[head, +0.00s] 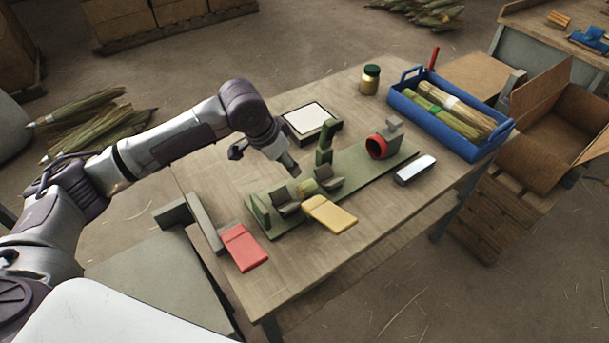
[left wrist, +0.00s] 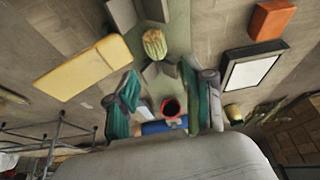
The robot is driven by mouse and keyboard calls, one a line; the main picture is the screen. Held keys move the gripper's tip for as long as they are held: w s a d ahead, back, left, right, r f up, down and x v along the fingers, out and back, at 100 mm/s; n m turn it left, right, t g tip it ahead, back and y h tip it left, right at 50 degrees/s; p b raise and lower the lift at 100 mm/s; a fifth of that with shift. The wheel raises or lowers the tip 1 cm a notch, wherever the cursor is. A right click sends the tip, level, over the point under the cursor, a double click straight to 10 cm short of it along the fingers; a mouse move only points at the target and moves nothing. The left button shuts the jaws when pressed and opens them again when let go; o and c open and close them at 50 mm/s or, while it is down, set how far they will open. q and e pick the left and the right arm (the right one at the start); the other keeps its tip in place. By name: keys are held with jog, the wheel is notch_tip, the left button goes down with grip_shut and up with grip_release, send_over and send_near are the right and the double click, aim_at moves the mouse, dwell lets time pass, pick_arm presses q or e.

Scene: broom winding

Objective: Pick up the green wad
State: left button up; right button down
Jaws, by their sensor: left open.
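The pale green wad (head: 306,188) sits between two grey clamp blocks on the green board (head: 359,172). Its ribbed, yellowish-green top shows in the left wrist view (left wrist: 154,43). My left gripper (head: 264,158) is open and empty, above the table and up and left of the wad in the head view. In the left wrist view its two teal-padded fingers (left wrist: 161,103) stand apart, and the wad lies outside the gap between them. The wad's lower part is hidden by the clamp blocks. My right gripper is in neither view.
A green upright (head: 325,142) and a red-ringed part (head: 377,147) stand on the board. Yellow (head: 329,214) and red (head: 243,247) pads lie in front. A white-topped tile (head: 309,119), a jar (head: 370,79) and a blue crate (head: 440,119) of bundles stand behind.

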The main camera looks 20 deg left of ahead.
pick_arm(q)
send_over(305, 185)
jog(key=s+a, duration=0.2)
jog(key=f, duration=0.5)
jog(key=shift+s+d+f, duration=0.15)
jog(key=shift+d+f, duration=0.05)
jog(key=shift+d, duration=0.05)
jog(key=p+x, duration=0.1)
jog(key=x, duration=0.5)
jog(key=shift+w+d+f, duration=0.1)
jog(key=shift+w+d, duration=0.05)
jog(key=shift+w, duration=0.2)
jog(key=shift+f, duration=0.25)
jog(key=c, duration=0.4)
jog(key=shift+c, duration=0.4)
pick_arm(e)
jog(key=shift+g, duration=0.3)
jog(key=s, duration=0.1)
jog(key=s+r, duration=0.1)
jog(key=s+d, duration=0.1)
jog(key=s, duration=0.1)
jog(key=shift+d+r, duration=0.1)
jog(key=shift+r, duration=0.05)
